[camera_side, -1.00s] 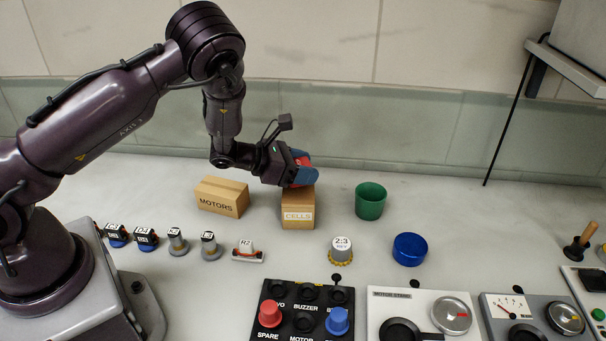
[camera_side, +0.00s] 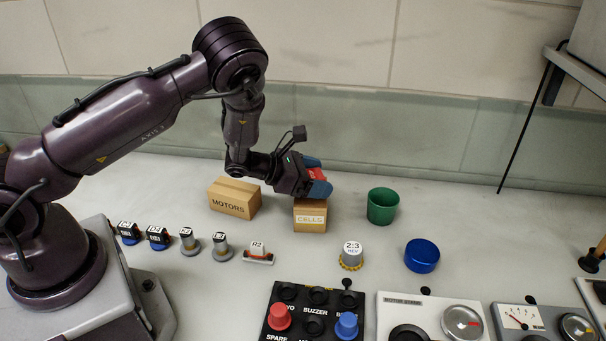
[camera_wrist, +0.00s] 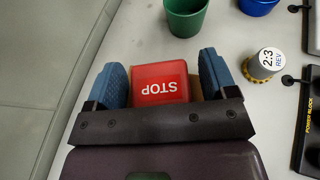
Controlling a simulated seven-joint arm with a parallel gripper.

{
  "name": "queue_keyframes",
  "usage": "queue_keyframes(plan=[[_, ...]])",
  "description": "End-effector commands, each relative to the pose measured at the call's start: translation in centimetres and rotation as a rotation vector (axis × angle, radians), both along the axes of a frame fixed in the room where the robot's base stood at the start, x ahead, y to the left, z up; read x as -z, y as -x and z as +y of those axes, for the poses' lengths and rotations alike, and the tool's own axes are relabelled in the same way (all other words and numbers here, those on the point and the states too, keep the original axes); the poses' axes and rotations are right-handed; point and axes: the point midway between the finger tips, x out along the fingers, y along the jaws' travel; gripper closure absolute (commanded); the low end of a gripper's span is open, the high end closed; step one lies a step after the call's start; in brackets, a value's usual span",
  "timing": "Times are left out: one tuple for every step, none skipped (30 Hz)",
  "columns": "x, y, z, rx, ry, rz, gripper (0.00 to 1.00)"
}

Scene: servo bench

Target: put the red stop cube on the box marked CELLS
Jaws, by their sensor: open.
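The red STOP cube (camera_wrist: 160,83) sits between the two blue fingers of my gripper (camera_wrist: 163,82) in the wrist view. The fingers are open, with a narrow gap on each side of the cube. In the side view my gripper (camera_side: 317,176) is at the top of the cardboard box marked CELLS (camera_side: 310,217), and a part of the red cube (camera_side: 316,174) shows between the fingers. The cube appears to rest on the box top; the fingers hide its lower edge. A strip of cardboard shows beside the cube in the wrist view.
The MOTORS box (camera_side: 234,198) stands just left of the CELLS box. A green cup (camera_side: 382,207) stands to its right, with a blue round container (camera_side: 422,256) and a 2:3 REV knob (camera_side: 351,256) nearer. A black switch panel (camera_side: 312,318) lies in front.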

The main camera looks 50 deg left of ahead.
Motion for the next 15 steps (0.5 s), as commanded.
queue_keyframes(plan=[[-0.2, 0.4, 0.2, -0.002, 0.0, 0.001, 0.22], [-0.3, 0.7, 0.4, -0.002, 0.0, 0.001, 0.22], [-0.6, 1.2, 0.6, -0.004, -0.001, 0.001, 0.22], [-0.8, 1.7, 0.8, -0.004, 0.0, 0.001, 0.22], [-1.0, 2.2, 1.0, -0.004, 0.0, 0.0, 0.22], [-1.3, 2.9, 1.3, -0.004, 0.0, 0.002, 0.22], [-1.6, 3.5, 1.6, -0.005, 0.0, 0.0, 0.22], [-1.9, 4.1, 1.8, -0.007, 0.0, 0.001, 0.22], [-2.2, 4.9, 2.1, -0.006, 0.001, 0.002, 0.22], [-2.5, 5.4, 2.4, -0.006, 0.0, 0.001, 0.22], [-2.7, 6.0, 2.6, -0.005, 0.0, 0.001, 0.22], [-3.0, 6.7, 2.8, -0.006, 0.001, 0.0, 0.22], [-3.2, 7.2, 3.1, -0.005, 0.001, 0.0, 0.22], [-3.4, 7.7, 3.3, -0.006, 0.0, 0.001, 0.22], [-3.7, 8.2, 3.5, -0.006, 0.001, 0.0, 0.22]])
